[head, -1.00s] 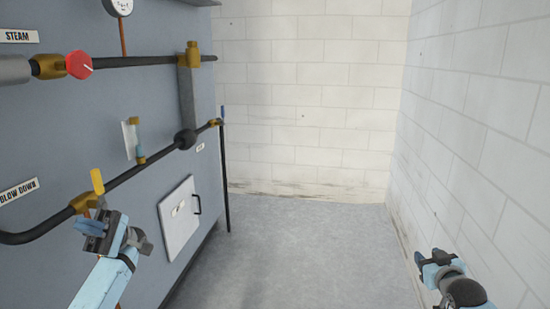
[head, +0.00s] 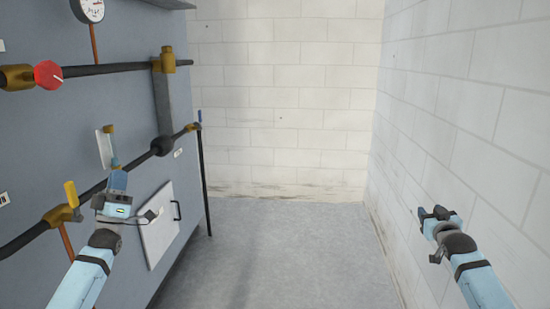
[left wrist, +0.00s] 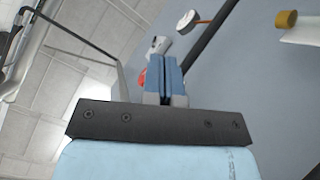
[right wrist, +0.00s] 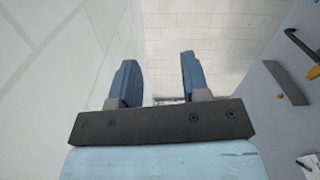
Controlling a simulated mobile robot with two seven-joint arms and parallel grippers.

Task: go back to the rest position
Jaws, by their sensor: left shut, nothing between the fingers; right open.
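My left gripper (head: 118,182) is raised in front of the grey-blue washer panel, at the left of the head view. Its blue fingers are pressed together with nothing between them, as the left wrist view (left wrist: 165,80) shows. In the head view it is right of the yellow-handled valve (head: 70,194) and overlaps the lower pipe region. My right gripper (head: 428,212) is at the right, in front of the white block wall. Its fingers stand apart and empty in the right wrist view (right wrist: 158,82).
The washer panel (head: 100,115) fills the left, with a red knob (head: 47,74), a gauge (head: 88,9), a black upper pipe (head: 115,69) and a white hatch (head: 160,232). The right wall (head: 470,110) is close to my right arm. The grey floor (head: 285,245) between is clear.

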